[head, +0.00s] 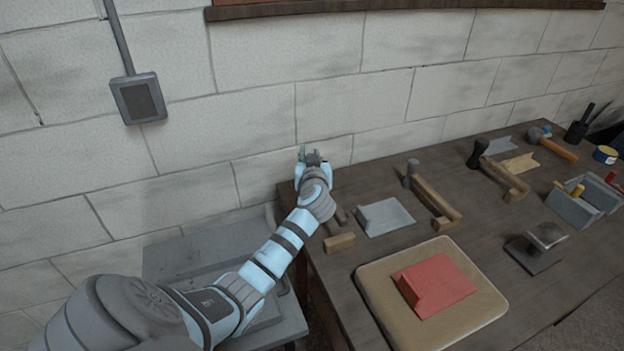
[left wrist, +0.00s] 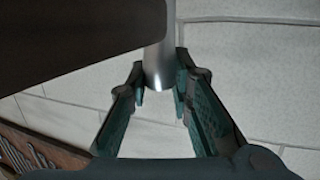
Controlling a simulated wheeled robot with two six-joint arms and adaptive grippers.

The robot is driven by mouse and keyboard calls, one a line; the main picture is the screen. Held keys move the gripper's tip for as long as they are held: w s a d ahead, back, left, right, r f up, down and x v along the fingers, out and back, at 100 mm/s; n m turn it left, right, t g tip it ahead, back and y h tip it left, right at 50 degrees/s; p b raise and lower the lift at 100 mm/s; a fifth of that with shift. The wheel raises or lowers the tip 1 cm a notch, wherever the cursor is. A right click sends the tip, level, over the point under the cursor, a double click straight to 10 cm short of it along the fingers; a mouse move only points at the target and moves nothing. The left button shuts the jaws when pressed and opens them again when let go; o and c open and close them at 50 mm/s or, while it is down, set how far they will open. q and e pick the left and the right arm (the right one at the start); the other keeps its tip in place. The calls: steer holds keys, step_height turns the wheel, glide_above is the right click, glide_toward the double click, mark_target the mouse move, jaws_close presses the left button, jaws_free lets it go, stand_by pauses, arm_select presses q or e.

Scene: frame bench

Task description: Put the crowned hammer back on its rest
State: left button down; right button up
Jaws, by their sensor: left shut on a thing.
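My left gripper (head: 313,155) is raised at the back left of the bench, near the wall. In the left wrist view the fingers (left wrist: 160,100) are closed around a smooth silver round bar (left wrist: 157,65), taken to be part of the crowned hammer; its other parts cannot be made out. In the head view my gripper and arm hide what is held. A wooden rest (head: 340,242) with no hammer visible on it stands below my forearm, partly hidden. Two other rests hold hammers: a grey-headed one (head: 412,168) and a dark-headed one (head: 478,151). My right gripper is not in view.
A grey plate (head: 384,217) lies beside the near rest. A tan board (head: 380,290) bears a red block (head: 433,283). The wall (head: 330,100) is close behind.

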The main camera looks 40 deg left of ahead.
arm_select(q)
steer(key=f, duration=0.2)
steer(key=f+b, duration=0.1)
steer(key=f, duration=0.1)
steer(key=w+f, duration=0.1)
steer(key=f, duration=0.1)
steer(key=shift+w+f, duration=0.1)
steer(key=shift+f, duration=0.3)
steer(key=shift+d, duration=0.1)
steer(key=shift+s+r, duration=0.1)
steer(key=shift+s, duration=0.15)
steer(key=c, duration=1.4)
jaws_free()
steer(key=shift+w, duration=0.1)
steer(key=shift+c, duration=0.2)
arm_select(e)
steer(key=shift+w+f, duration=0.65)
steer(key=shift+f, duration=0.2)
